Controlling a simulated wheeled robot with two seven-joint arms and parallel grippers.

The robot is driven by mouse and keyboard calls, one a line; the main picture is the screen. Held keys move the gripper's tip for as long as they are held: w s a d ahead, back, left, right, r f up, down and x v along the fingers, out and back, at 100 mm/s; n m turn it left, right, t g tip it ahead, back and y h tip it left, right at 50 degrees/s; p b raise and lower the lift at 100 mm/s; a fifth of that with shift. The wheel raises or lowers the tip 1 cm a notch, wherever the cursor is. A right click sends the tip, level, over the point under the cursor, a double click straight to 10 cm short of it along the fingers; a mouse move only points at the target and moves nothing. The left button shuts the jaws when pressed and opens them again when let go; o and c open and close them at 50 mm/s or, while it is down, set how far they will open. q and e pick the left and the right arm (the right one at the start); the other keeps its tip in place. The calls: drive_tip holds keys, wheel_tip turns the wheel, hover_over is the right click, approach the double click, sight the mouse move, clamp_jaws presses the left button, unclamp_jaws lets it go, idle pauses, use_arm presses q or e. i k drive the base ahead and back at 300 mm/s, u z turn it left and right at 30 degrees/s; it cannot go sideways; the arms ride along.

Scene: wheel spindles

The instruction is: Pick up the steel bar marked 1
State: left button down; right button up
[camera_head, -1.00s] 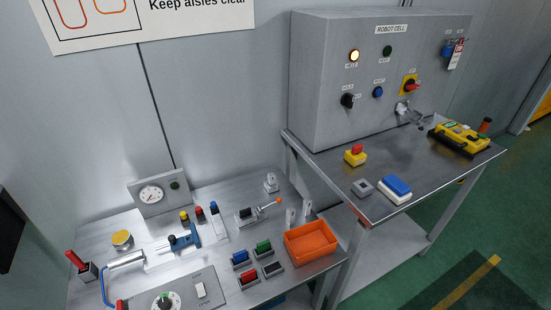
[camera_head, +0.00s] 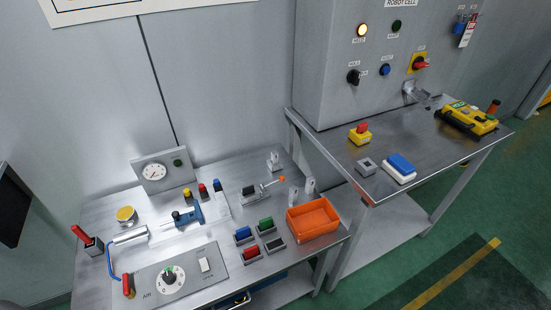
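I cannot read a mark 1 on anything in view, so I cannot tell which piece is the steel bar. Two small upright steel pieces, a left one (camera_head: 293,197) and a right one (camera_head: 310,187), stand behind the orange tray on the left steel table (camera_head: 100,285). A third upright steel piece (camera_head: 274,161) stands near the table's back edge. A silver cylinder (camera_head: 130,236) lies at the left, close to a blue clamp-like tool (camera_head: 186,217). Neither of my grippers is in view.
An orange tray (camera_head: 313,231) sits at the left table's right end. Coloured blocks, including a green one (camera_head: 265,223), stand beside it. A dial panel (camera_head: 170,282) lies at the front. The higher right table (camera_head: 340,133) carries a grey control cabinet (camera_head: 345,45) and a yellow pendant (camera_head: 467,119).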

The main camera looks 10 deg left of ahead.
sight(274, 154)
drive_tip(key=z, duration=1.9)
drive_tip(key=i, duration=2.35)
drive_tip(key=u, duration=3.05)
